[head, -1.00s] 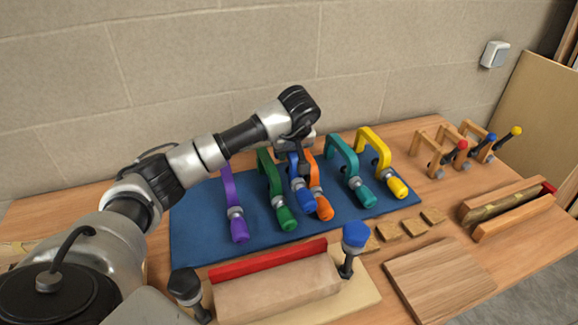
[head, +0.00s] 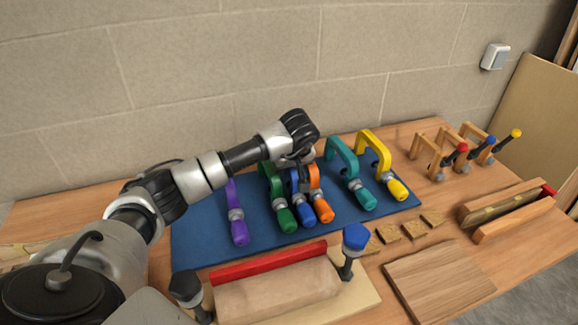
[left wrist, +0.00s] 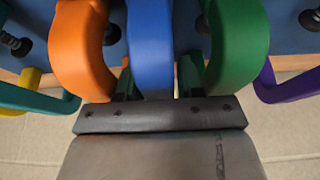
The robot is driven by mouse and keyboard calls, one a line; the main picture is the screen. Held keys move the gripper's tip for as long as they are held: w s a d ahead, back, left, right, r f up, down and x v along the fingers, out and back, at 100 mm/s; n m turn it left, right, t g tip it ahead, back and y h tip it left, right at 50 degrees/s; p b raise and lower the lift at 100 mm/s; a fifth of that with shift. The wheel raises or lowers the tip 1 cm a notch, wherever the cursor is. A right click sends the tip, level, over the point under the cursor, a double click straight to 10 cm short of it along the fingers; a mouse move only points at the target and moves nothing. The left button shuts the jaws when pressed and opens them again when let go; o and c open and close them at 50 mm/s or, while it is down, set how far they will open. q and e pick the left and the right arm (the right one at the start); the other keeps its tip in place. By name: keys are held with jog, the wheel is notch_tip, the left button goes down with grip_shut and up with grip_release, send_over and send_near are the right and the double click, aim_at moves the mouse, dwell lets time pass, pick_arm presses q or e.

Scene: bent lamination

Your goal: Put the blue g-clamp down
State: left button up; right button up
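The blue g-clamp (head: 305,211) is at the blue mat (head: 200,215), between the green clamp (head: 282,208) and the orange clamp (head: 320,205). Its handle is level with its neighbours' handles. My left gripper (head: 294,163) is over its back end and hides that part. In the left wrist view the blue clamp's frame (left wrist: 151,45) is between the two dark fingers (left wrist: 158,82), which look closed on it. The orange clamp (left wrist: 80,50) and green clamp (left wrist: 236,45) flank the fingers closely. My right gripper is not in view.
A purple clamp (head: 236,215) lies left on the mat; teal (head: 345,165) and yellow (head: 374,150) clamps stand right. In front is a wooden block assembly (head: 275,290) with a red strip and upright clamps. A board (head: 440,278) and wooden clamps (head: 428,150) are right.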

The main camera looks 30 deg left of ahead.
pick_arm(q)
jog(key=shift+r, duration=0.25)
jog(key=b+v, duration=0.1)
jog(key=v, duration=1)
jog(key=shift+s+d+r+b, duration=0.15)
jog(key=shift+d+r+b, duration=0.05)
jog(key=shift+r+b, duration=0.15)
jog(key=shift+f, duration=0.1)
